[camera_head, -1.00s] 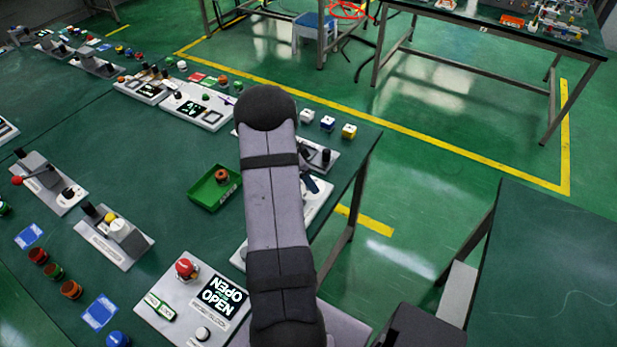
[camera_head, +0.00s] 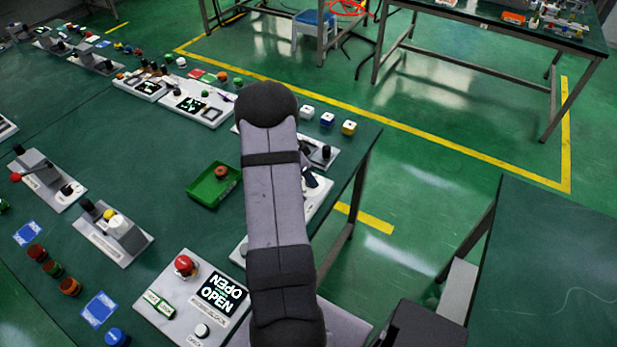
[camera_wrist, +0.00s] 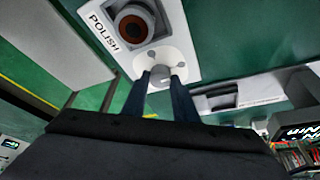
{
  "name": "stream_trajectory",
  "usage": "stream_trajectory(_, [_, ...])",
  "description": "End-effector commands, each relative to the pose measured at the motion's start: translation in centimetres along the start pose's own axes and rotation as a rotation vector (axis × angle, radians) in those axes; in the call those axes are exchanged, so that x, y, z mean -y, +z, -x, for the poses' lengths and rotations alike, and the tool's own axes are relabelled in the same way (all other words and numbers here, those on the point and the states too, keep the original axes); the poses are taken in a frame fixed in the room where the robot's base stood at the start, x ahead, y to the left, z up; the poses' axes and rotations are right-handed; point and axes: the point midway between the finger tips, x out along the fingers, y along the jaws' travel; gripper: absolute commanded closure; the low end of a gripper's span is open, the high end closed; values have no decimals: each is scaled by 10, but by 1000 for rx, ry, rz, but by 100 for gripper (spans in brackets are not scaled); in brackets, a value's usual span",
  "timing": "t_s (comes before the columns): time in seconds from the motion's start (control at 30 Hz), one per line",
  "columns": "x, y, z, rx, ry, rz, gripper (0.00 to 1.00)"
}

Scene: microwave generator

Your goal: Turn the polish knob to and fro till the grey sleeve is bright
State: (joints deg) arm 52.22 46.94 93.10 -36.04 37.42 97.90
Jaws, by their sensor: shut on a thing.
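In the wrist view my gripper (camera_wrist: 161,73) points at a white panel marked POLISH (camera_wrist: 103,32). Its two dark fingers are shut on the pale polish knob (camera_wrist: 160,82), which sits on a round white dial (camera_wrist: 176,57). Beside the dial is a dark round holder with a brown centre (camera_wrist: 133,27). I cannot make out a grey sleeve for certain, in it or elsewhere. In the head view my arm covers most of this area, and the fingers and knob cannot be made out there.
A green tray (camera_head: 201,191) with an orange-brown ring stands left of my arm. A panel with a red button and an OPEN display (camera_head: 222,294) lies nearer. Several small cubes (camera_head: 327,119) stand beyond my arm. The table's right edge is close by.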

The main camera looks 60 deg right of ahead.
Motion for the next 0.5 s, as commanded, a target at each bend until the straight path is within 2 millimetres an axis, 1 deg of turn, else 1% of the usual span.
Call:
stream_trajectory(0.03, [0, 1, -2, 0, -10, 16, 96])
stream_trajectory(0.27, [0, 2, -4, -1, -70, 156, 96])
stream_trajectory(0.5, [-2, 0, -2, -1, -153, 358, 96])
